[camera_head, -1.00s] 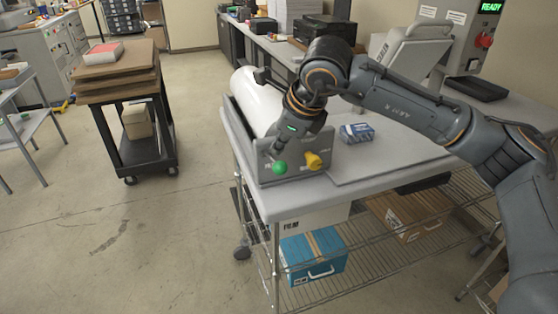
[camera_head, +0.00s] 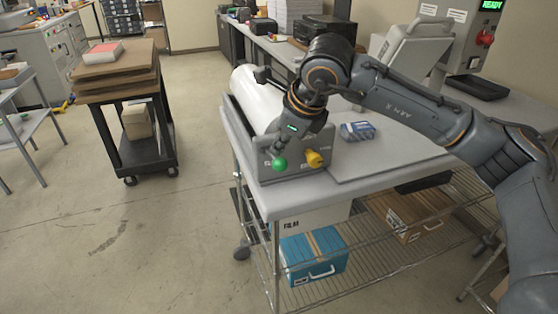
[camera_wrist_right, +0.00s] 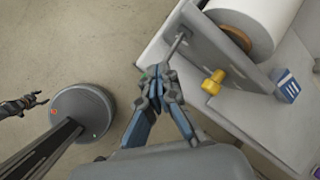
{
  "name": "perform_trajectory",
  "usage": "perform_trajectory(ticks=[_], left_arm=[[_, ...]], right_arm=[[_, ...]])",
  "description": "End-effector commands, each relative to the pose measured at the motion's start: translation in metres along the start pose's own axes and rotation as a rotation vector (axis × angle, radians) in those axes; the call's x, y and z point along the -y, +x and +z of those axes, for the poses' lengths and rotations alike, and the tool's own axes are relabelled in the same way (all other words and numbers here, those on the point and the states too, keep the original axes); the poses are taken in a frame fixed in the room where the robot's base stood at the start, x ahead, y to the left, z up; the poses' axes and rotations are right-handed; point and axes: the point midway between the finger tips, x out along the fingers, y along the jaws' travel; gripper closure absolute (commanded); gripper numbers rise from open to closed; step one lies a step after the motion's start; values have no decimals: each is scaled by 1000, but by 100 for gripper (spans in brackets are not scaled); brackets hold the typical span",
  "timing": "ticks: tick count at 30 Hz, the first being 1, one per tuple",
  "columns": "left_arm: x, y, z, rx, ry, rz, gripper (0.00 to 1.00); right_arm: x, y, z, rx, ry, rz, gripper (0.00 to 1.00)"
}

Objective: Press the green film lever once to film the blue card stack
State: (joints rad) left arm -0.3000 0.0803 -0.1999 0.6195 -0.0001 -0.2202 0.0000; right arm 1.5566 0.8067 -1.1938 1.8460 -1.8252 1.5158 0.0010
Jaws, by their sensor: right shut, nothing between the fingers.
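The green lever knob (camera_head: 279,164) is on the front panel of the grey film stand. My right gripper (camera_head: 281,150) is shut and empty, pointing down at the green knob; I cannot tell if it touches. In the right wrist view its fingertips (camera_wrist_right: 153,88) are together, with a sliver of green beside them, most of the knob hidden. The blue card stack (camera_head: 357,131) lies on the bench right of the stand; it also shows in the right wrist view (camera_wrist_right: 288,86). My left gripper (camera_wrist_right: 36,101) is small at the left of the wrist view; its opening is unclear.
A yellow knob (camera_head: 315,158) sits close to the right of the green one. A white film roll (camera_head: 257,100) lies behind the panel.

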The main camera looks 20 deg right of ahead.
Motion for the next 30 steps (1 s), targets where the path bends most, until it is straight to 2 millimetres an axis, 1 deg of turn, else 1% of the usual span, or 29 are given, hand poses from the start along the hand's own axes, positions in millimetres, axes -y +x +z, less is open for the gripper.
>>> perform_trajectory(ticks=[11,30], left_arm=[[0,0,0,0,0,0,43],[0,8,0,-1,0,0,43]], right_arm=[[0,0,0,1,0,0,100],[-4,5,-4,0,0,0,100]])
